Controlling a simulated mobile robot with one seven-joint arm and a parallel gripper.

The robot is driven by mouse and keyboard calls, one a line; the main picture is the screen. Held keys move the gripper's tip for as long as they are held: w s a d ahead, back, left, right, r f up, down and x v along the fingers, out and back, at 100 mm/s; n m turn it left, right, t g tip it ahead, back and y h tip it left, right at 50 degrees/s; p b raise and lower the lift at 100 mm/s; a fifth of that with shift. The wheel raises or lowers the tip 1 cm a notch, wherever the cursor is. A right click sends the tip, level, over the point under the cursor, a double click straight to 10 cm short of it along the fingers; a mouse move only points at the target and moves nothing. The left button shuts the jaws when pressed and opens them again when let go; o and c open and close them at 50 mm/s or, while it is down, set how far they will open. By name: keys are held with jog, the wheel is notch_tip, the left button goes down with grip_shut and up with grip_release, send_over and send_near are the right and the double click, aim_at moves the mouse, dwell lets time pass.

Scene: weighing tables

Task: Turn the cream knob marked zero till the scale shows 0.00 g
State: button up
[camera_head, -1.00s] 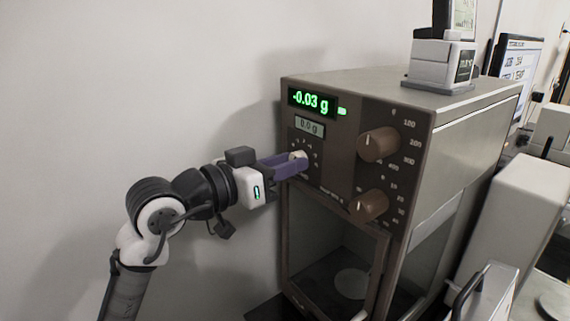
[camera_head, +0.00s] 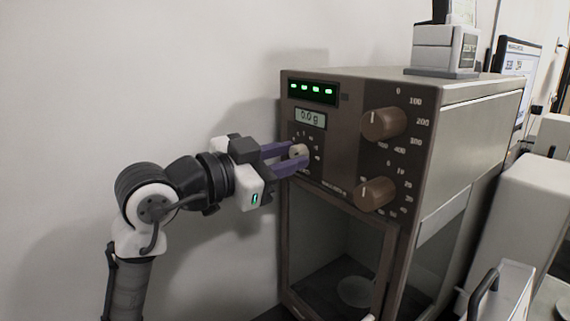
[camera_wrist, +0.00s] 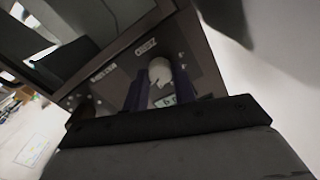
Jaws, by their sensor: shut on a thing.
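The scale (camera_head: 345,145) is a brown-fronted cabinet. Its upper display (camera_head: 312,91) shows a row of green dashes, not a number. A small lower display (camera_head: 311,117) reads about 0.0 g. The cream knob (camera_head: 299,151) sits below it, with dial marks around it. My gripper (camera_head: 297,157) is shut on this knob, one purple finger on each side.
Two larger brown knobs (camera_head: 384,124) (camera_head: 376,194) are to the right on the panel. Below is a glass-fronted chamber with a round pan (camera_head: 356,291). A white device (camera_head: 444,49) stands on top. The wall is at the left, with free room before it.

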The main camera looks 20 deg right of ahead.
dwell(0.4)
jog(key=o, duration=1)
jog(key=b+v, duration=0.3)
jog(key=v, duration=1.1)
jog(key=shift+d, duration=0.1)
